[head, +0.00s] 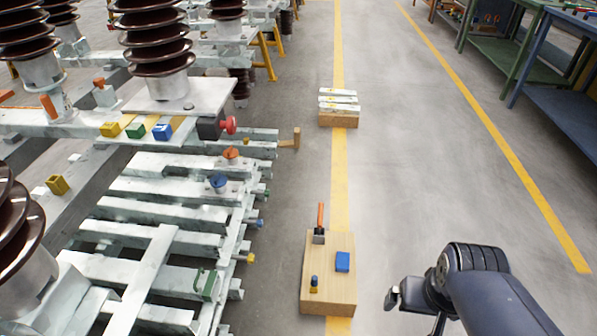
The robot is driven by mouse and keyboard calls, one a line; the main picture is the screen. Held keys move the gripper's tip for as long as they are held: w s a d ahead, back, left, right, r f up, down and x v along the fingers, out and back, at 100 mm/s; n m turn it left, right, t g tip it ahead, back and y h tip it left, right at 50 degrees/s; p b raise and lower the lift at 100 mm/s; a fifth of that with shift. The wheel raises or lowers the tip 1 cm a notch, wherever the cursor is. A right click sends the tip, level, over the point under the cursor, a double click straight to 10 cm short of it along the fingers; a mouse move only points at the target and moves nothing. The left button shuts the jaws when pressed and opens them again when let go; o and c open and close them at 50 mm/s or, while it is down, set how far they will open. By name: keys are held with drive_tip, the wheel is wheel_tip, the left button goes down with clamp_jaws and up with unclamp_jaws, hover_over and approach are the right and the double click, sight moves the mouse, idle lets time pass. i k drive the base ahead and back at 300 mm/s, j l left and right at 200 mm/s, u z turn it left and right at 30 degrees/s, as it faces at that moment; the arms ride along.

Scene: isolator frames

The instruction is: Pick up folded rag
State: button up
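A small flat blue block-like piece (342,262) lies on a light wooden board (326,291) on the floor at the lower middle. It may be the folded rag; at this size I cannot make out cloth or folds. Nothing covers it. My gripper (393,298) is at the lower right, to the right of the board and apart from it. The gripper is small and partly hidden by my own arm, so its finger gap does not show. I see nothing held in it.
A metal frame with insulators (155,60) fills the left. A box with white bars (338,119) stands farther off. Workbenches (510,62) stand top right; floor between is clear.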

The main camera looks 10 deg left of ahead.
sight(342, 259)
drive_tip(key=i+l+u, duration=0.5)
drive_tip(key=u, duration=0.2)
drive_tip(key=i+l+u, duration=0.15)
drive_tip(key=l+u, duration=0.2)
drive_tip(key=l, duration=0.2)
drive_tip(key=i+l+u, duration=0.1)
drive_tip(key=l+u, duration=0.25)
